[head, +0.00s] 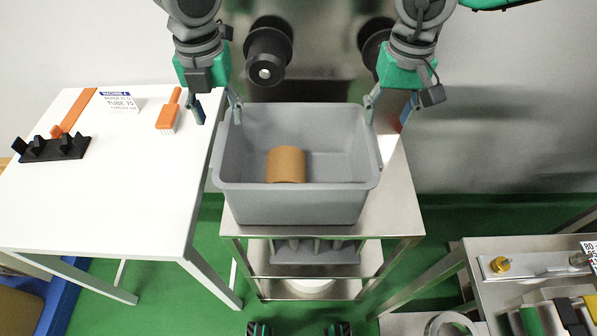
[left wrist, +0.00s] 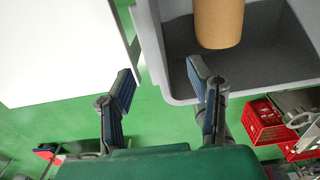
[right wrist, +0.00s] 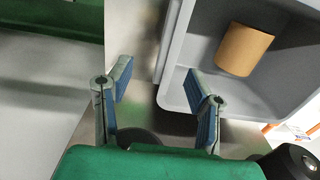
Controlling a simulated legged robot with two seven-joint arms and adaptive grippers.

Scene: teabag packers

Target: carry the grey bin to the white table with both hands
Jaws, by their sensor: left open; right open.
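The grey bin (head: 298,205) stands upright on a steel table, with a brown cylinder (head: 286,165) lying inside it. My left gripper (head: 217,110) is open at the bin's far left corner, one finger outside the left wall and one over the inside. In the left wrist view the bin wall (left wrist: 152,45) shows between the open fingers. My right gripper (head: 388,110) is open at the far right corner, its fingers likewise on either side of the wall (right wrist: 176,50). Whether any finger touches the bin cannot be told. The white table (head: 120,200) is to the left.
The steel table (head: 395,215) has a lower shelf. On the white table are an orange brush (head: 168,115), a black rack (head: 52,148), an orange strip and a sign (head: 120,102); its front and middle are clear. Another steel bench (head: 520,262) is at lower right.

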